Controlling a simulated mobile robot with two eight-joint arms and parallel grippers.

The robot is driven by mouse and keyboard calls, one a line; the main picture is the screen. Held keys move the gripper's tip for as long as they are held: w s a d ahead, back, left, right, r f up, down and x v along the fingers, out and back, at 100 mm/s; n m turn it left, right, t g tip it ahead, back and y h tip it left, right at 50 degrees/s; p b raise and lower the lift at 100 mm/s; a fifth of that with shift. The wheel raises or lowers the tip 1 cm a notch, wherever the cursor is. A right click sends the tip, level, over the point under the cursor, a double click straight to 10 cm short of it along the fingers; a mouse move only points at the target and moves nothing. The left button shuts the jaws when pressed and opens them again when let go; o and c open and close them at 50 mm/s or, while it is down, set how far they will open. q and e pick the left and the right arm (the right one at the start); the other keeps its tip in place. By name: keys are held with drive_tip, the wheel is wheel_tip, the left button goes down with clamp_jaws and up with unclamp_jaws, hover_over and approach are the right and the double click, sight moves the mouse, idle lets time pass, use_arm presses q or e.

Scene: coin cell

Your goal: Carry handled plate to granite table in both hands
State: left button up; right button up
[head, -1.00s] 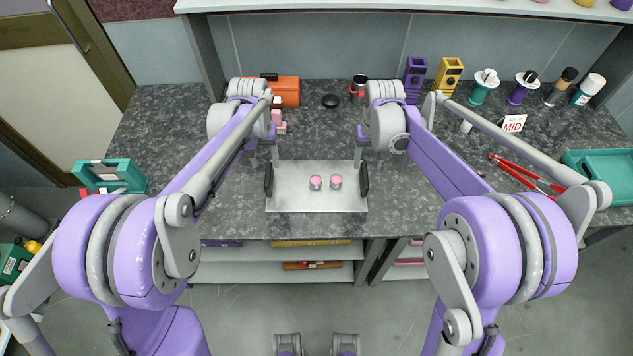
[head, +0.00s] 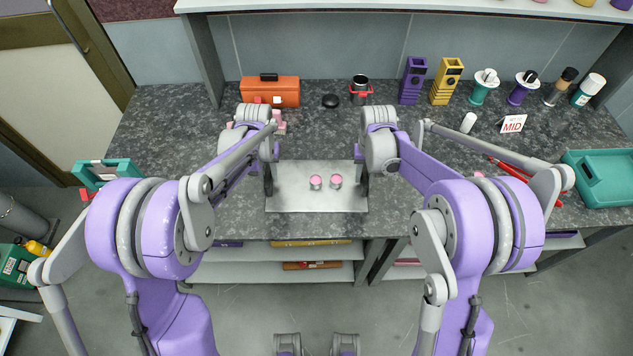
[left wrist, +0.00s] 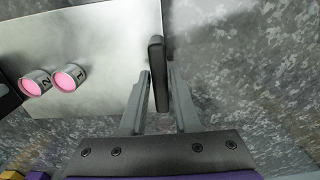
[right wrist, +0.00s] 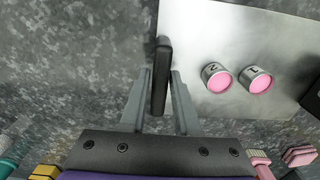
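The handled plate (head: 316,203) is a flat silvery tray on the granite table (head: 232,205), near its front edge. Two pink-topped cylinders (head: 316,182) stand upright on it, marked with numbers in the wrist views. Black handles stand at its left and right ends. My left gripper (head: 269,170) is at the left handle; in the left wrist view its fingers lie close on both sides of the black handle (left wrist: 157,70). My right gripper (head: 362,170) is at the right handle; in the right wrist view its fingers close around that handle (right wrist: 161,70) likewise.
Behind the plate are an orange toolbox (head: 270,92), a black disc (head: 330,101) and a dark cup with red (head: 360,90). Pink blocks (head: 279,126) stand left. Red pliers (head: 518,172), a MID sign (head: 513,124) and a teal bin (head: 603,178) are right.

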use_arm(q)
clamp_jaws()
use_arm(e)
clamp_jaws()
idle(0.8)
